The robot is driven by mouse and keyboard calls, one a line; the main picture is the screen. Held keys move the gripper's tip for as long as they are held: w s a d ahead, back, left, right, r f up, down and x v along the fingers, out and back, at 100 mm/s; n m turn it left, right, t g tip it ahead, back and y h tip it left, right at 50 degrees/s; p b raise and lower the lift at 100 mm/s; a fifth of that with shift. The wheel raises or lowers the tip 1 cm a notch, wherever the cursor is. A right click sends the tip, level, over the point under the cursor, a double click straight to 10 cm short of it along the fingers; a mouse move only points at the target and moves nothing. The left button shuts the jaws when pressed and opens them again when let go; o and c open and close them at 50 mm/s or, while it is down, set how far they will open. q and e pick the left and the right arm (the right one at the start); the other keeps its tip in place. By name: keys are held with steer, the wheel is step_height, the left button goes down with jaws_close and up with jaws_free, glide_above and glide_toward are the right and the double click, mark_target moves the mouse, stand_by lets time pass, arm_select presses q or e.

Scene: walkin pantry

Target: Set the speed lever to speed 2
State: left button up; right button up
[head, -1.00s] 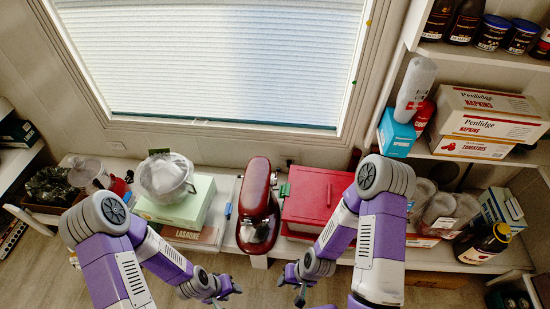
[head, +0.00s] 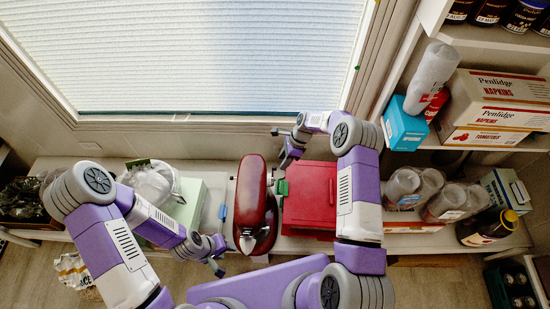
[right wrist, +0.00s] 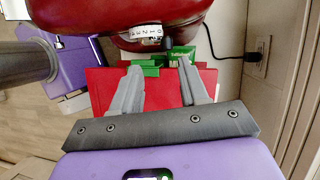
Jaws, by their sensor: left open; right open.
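The red stand mixer (head: 255,205) stands on the shelf below the window. In the right wrist view, the mixer head (right wrist: 125,15) fills the top, with a white speed scale (right wrist: 146,33) and a small dark lever knob (right wrist: 167,43) at its right end. The lever's exact setting is too small to read surely. My right gripper (head: 281,148) is open and empty behind the mixer and the red box, near the wall. Its fingers (right wrist: 160,70) point toward the knob, apart from it. My left gripper (head: 222,257) is open and empty in front of the shelf, left of the mixer.
A red box (head: 310,195) with green clips (head: 282,187) stands right of the mixer, under my right fingers. A pale green box (head: 188,200) is on the left. A black cord runs to a wall outlet (right wrist: 260,50). Clear cups (head: 404,187) stand farther right.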

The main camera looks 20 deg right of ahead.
mark_target(272, 178)
steer(key=b+x, duration=0.1)
steer(key=x, duration=0.5)
steer(key=shift+w+f+m+b, duration=0.25)
steer(key=shift+w+m+b, duration=0.15)
steer(key=shift+w, duration=0.15)
steer(key=shift+c, duration=0.2)
jaws_close()
